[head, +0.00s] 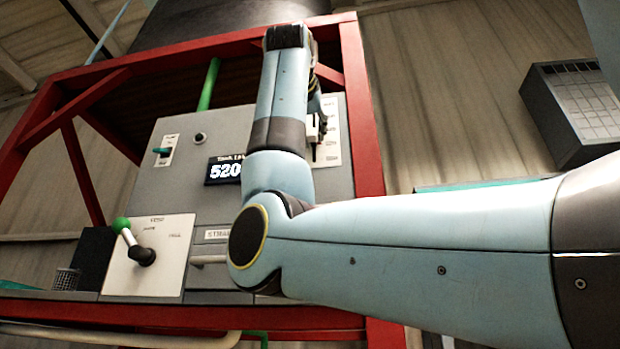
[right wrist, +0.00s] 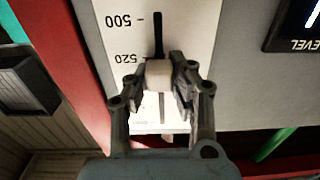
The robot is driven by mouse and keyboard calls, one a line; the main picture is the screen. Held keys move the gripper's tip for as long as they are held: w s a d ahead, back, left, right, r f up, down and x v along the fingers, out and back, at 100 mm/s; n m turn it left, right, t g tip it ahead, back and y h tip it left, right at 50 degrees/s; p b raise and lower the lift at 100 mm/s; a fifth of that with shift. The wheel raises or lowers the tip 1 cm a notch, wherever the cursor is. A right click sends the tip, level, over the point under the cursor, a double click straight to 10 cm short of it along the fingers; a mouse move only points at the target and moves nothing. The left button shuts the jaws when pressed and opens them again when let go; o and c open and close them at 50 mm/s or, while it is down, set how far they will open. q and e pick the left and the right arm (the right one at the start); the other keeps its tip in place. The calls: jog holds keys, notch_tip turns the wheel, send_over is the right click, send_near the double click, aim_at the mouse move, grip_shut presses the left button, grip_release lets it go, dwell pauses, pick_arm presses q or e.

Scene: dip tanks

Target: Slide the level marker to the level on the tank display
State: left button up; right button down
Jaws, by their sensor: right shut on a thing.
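The tank display (head: 224,169) is a dark panel that reads 520 in white digits; my right arm covers its right end. A corner of it, with the upside-down word LEVEL, also shows in the right wrist view (right wrist: 290,25). The level marker (right wrist: 159,73) is a small white block on a dark vertical slot in a white scale plate (right wrist: 185,22). My right gripper (right wrist: 159,78) is shut on the marker, one finger on each side. The marker sits close to the upside-down 520 label; its exact line is hidden. My left gripper is out of view.
The grey panel also carries a green-tipped lever (head: 122,225) at the lower left and a green switch (head: 162,151) at the upper left. A red frame (head: 362,110) surrounds it. A dark box (head: 570,110) hangs on the wall at right.

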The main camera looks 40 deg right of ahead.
aim_at(309, 129)
jog(key=c, duration=1.1)
grip_release()
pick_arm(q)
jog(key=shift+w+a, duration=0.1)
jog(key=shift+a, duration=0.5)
pick_arm(e)
jog(key=shift+a, duration=0.1)
jog(key=v, duration=0.6)
jog(key=shift+s+a, duration=0.15)
jog(key=shift+a, duration=0.1)
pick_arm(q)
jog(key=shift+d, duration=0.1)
pick_arm(e)
jog(key=shift+s+a+f, duration=0.1)
jog(key=shift+s+a, duration=0.15)
jog(key=shift+s, duration=0.05)
